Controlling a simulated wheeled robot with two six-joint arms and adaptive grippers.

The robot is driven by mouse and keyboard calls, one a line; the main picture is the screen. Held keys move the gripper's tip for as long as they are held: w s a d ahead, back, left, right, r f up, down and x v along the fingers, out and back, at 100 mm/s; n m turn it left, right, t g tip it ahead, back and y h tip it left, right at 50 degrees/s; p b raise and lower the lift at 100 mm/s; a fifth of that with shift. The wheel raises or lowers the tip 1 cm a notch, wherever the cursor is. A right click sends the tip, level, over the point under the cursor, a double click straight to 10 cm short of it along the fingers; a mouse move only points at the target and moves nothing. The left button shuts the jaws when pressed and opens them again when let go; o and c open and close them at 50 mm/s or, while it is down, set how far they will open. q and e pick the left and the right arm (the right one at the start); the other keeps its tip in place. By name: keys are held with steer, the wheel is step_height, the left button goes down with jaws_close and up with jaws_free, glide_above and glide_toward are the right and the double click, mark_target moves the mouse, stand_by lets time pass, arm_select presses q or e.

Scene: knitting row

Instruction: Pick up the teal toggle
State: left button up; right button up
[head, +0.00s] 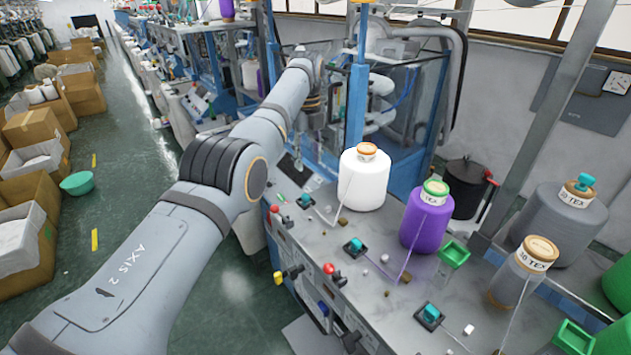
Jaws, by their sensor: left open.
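Several teal toggles on dark square bases stand on the grey machine top. One teal toggle (305,199) is at the far left, a second teal toggle (356,244) is near the middle, and a third teal toggle (431,312) is nearer the front. I cannot tell which one the task means. My right gripper is out of view.
A white yarn cone (363,182), a purple cone (425,218) and grey cones (568,222) stand on the machine top. Green square trays (454,254) and small loose bits lie between them. Red and yellow knobs (293,271) line the front edge. A blue post (357,100) rises behind.

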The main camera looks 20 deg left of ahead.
mark_target(305, 195)
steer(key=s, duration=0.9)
arm_select(q)
steer(key=s+f, duration=0.1)
steer(key=f, duration=0.1)
steer(key=s+f, duration=0.1)
steer(key=f, duration=0.1)
steer(key=shift+s+a+b, duration=0.15)
steer(key=shift+s+b, duration=0.15)
steer(key=shift+w+f, duration=0.35)
steer(key=shift+f, duration=0.1)
steer(key=shift+s+f+p, duration=0.3)
steer(key=shift+f+p, duration=0.1)
steer(key=shift+p, duration=0.4)
steer(key=shift+s+f+p, duration=0.3)
steer(key=shift+f+p, duration=0.15)
steer(key=shift+p, duration=0.25)
step_height(305, 195, down, 3)
steer(key=shift+r+p, duration=0.15)
steer(key=shift+p, duration=0.15)
steer(key=shift+w, duration=0.1)
steer(key=shift+c, duration=4)
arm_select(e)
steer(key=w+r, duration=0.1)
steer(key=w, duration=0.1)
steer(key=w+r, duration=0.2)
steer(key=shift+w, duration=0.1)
